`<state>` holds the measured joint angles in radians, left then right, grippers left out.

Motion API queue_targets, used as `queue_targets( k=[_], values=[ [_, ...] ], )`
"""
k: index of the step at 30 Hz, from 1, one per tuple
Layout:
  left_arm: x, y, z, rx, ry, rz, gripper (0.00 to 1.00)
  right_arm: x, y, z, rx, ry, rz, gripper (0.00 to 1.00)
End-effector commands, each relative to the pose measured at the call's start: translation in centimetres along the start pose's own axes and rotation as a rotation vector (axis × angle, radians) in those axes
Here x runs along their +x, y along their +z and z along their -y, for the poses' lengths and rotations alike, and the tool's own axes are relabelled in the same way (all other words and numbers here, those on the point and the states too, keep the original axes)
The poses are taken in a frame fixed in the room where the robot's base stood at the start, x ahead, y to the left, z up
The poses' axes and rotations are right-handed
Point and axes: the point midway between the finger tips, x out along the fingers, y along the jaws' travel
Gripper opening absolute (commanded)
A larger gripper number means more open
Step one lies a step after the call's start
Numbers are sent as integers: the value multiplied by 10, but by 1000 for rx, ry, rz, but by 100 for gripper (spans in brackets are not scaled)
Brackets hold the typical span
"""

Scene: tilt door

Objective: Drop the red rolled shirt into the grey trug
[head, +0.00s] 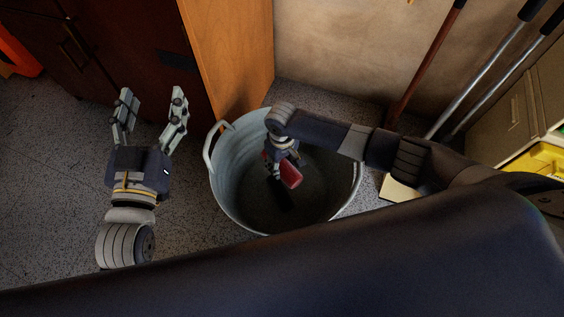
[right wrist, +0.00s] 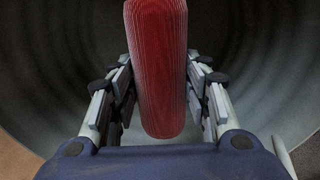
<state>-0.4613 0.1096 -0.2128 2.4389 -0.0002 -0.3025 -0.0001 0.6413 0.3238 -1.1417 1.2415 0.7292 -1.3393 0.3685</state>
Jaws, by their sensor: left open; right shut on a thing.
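The red rolled shirt (head: 290,174) is held over the inside of the grey trug (head: 228,165). In the right wrist view the shirt (right wrist: 157,75) is an upright red roll between both fingers. My right gripper (right wrist: 160,90) is shut on it, pointing down into the trug; in the head view my right gripper (head: 280,165) is partly hidden by its own wrist. The ribbed trug wall (right wrist: 265,60) surrounds it in the right wrist view. My left gripper (head: 151,105) is open and empty, left of the trug and outside it.
A dark brown cabinet (head: 130,45) with an open orange-brown door (head: 232,50) stands behind the trug. Long-handled tools (head: 428,65) lean on the wall at the right. A yellow bin (head: 540,160) is at the far right. Speckled floor (head: 50,190) is clear at the left.

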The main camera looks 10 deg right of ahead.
Motion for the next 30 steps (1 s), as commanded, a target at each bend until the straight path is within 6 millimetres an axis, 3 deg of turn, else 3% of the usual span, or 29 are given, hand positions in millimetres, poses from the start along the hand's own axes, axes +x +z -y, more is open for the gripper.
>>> queue_targets(
  k=[4,5,7,20,26,30],
  values=[
    [0,0,0,0,0,0,67,0,0,0,0,0,0,18],
    [0,0,0,0,0,0,67,0,0,0,0,0,0,51],
    [0,0,0,0,0,0,67,0,0,0,0,0,0,66],
    [0,2,0,0,0,5,67,-4,0,0,0,0,0,67],
    [0,1,0,0,0,4,67,-32,0,0,-1,0,-3,67],
    [0,1,0,0,0,3,67,-64,-1,-1,-1,0,-5,67]
  ],
)
